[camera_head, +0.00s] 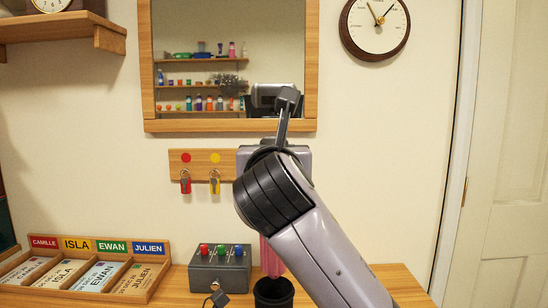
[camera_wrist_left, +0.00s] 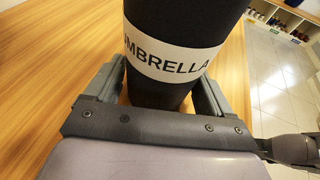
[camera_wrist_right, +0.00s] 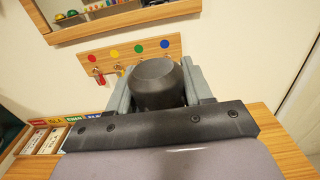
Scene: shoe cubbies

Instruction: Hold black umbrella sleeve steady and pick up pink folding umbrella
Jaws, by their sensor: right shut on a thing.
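The black umbrella sleeve (camera_head: 273,292) stands upright at the bottom of the head view. In the left wrist view the sleeve (camera_wrist_left: 175,95) shows its white UMBRELLA label, between the fingers of my left gripper (camera_wrist_left: 165,95). Whether both fingers press on it is unclear. Part of the pink folding umbrella (camera_head: 270,258) shows just above the sleeve's mouth; my right arm hides the rest. In the right wrist view my right gripper (camera_wrist_right: 160,92) is shut on the umbrella's dark rounded end (camera_wrist_right: 158,82).
A grey box with coloured knobs (camera_head: 220,270) stands left of the sleeve. A wooden name-card tray (camera_head: 100,275) lies farther left. A key rack (camera_head: 200,160) and mirror (camera_head: 230,126) are on the wall behind my right arm. A door (camera_head: 500,180) is at the right.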

